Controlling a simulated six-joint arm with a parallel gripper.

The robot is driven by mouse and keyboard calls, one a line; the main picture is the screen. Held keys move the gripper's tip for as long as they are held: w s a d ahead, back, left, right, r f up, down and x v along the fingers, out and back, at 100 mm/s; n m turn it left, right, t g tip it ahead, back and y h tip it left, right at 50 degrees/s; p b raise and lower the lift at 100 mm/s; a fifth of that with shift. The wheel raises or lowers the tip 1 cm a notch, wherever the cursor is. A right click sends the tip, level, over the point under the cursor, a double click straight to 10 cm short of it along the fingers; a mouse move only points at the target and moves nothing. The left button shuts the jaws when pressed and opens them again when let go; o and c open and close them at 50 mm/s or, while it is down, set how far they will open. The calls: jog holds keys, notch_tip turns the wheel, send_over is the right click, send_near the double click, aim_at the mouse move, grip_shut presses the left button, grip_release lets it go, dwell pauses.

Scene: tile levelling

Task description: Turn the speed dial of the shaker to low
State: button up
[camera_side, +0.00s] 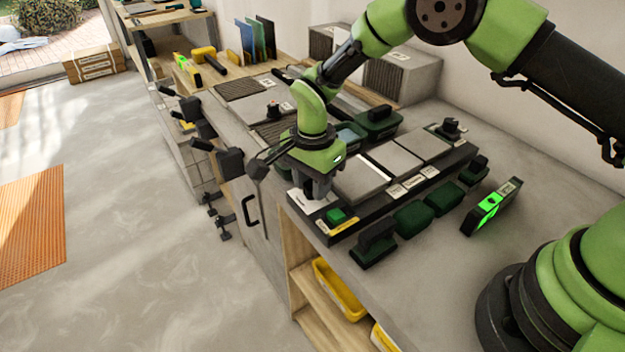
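The shaker seems to be the long dark-framed unit (382,203) on the bench, with grey tiles on top. A white label (307,203), a green button (337,215) and a yellow strip (345,227) are at its near left end. My gripper (320,193) points down over this end, beside the green button. I cannot make out the speed dial or its setting; my gripper may cover it. The fingers are small and dark, so I cannot tell whether they are open or shut, or whether they touch anything.
Dark green-black hand tools (374,246) lie along the unit's front side. A level with a bright green display (490,208) stands to the right. A black knob (452,127) sits at the unit's far end. Black clamps (222,158) stick out at the bench's left edge.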

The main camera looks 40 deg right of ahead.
jog(key=shift+n, duration=0.4)
jog(key=n, duration=0.4)
jog(key=shift+n, duration=0.3)
jog(key=n, duration=1.2)
jog(key=shift+n, duration=0.4)
jog(key=n, duration=0.5)
jog(key=shift+n, duration=0.3)
jog(key=o, duration=0.9)
jog(key=shift+o, duration=0.2)
